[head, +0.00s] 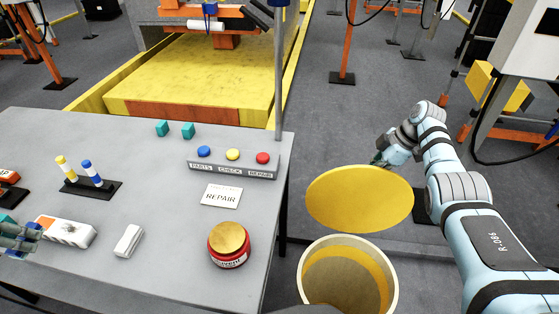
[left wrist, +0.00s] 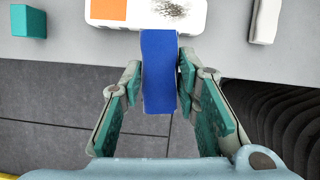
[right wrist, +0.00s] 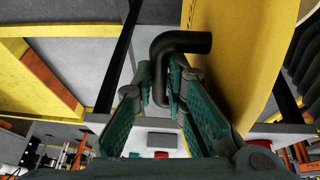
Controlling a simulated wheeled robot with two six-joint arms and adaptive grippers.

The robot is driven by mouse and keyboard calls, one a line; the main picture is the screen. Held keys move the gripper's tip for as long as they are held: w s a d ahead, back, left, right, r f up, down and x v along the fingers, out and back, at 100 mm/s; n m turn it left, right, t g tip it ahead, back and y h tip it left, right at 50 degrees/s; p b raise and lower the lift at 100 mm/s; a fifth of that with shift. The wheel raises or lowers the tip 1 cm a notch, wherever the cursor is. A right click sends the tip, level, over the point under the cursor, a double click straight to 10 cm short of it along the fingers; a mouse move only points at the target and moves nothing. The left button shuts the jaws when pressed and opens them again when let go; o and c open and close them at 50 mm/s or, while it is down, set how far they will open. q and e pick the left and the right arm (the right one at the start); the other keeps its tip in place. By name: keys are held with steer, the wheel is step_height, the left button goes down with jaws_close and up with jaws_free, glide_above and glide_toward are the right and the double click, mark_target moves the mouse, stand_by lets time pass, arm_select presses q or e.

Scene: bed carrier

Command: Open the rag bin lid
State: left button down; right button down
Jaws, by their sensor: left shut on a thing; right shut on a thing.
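The rag bin (head: 393,290) stands on the floor right of the table. It is round and cream-rimmed, with a yellow band inside, and its mouth is uncovered. Its round yellow lid (head: 360,200) is raised and tilted above the far side of the mouth. My right gripper (head: 380,160) is behind the lid, partly hidden; in the right wrist view it is shut on the lid's bent black handle (right wrist: 180,42). The lid's yellow face also shows there (right wrist: 245,55). My left gripper (left wrist: 161,68) is shut on a blue block (left wrist: 159,90), at the table's left side.
The grey table (head: 150,195) carries a white box (head: 66,231), a small white block (head: 129,240), a red can (head: 230,250), a REPAIR card (head: 221,195) and a button panel (head: 232,166). Open floor lies beyond the lid.

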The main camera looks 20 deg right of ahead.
steer(key=c, duration=1.7)
jaws_free()
steer(key=shift+d+f, duration=0.15)
steer(key=shift+f, duration=0.2)
steer(key=shift+o, duration=0.5)
steer(key=shift+w+d+f, duration=0.15)
steer(key=shift+w+f, duration=0.05)
steer(key=shift+w, duration=0.15)
steer(key=v, duration=1.2)
steer(key=shift+w, duration=0.2)
steer(key=shift+r, duration=0.15)
steer(key=shift+c, duration=0.6)
